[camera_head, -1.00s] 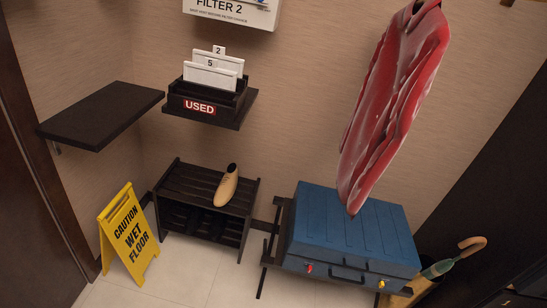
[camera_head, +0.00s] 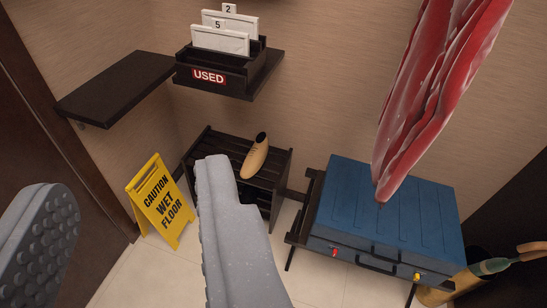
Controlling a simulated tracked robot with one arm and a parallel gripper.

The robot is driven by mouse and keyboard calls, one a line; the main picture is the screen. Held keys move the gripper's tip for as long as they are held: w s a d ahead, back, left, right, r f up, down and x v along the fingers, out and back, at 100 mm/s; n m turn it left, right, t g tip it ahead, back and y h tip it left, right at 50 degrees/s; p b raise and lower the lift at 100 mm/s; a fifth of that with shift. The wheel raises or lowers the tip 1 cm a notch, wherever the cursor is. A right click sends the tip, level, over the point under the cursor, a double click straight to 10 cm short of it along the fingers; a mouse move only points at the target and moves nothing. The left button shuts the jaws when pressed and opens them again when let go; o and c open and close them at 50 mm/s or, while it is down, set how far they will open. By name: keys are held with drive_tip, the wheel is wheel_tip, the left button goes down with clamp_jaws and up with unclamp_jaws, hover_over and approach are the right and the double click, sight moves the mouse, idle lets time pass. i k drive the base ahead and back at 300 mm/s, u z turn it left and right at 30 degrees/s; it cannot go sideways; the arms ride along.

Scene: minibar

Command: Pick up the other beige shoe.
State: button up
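One beige shoe (camera_head: 255,159) rests on the top of a dark slatted shoe rack (camera_head: 279,172) against the wall. Its dark opening points up and away, its toe toward me. No second beige shoe shows. My gripper (camera_head: 133,180) is open and empty, with its two grey fingers wide apart in the foreground. The right finger covers the left front of the rack and stands left of the shoe in the picture. The left finger is at the left edge. The rack's lower level is dark and partly hidden.
A yellow wet floor sign (camera_head: 161,200) stands left of the rack. A blue suitcase (camera_head: 385,215) lies on a stand to the right. A red garment (camera_head: 430,100) hangs above it. A "USED" box (camera_head: 210,77) and a dark shelf (camera_head: 115,88) are above. An umbrella (camera_head: 495,266) is at lower right.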

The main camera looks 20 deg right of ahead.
sight(255, 160)
drive_tip(key=z, duration=0.1)
drive_tip(key=i, duration=1)
drive_tip(key=u, duration=0.1)
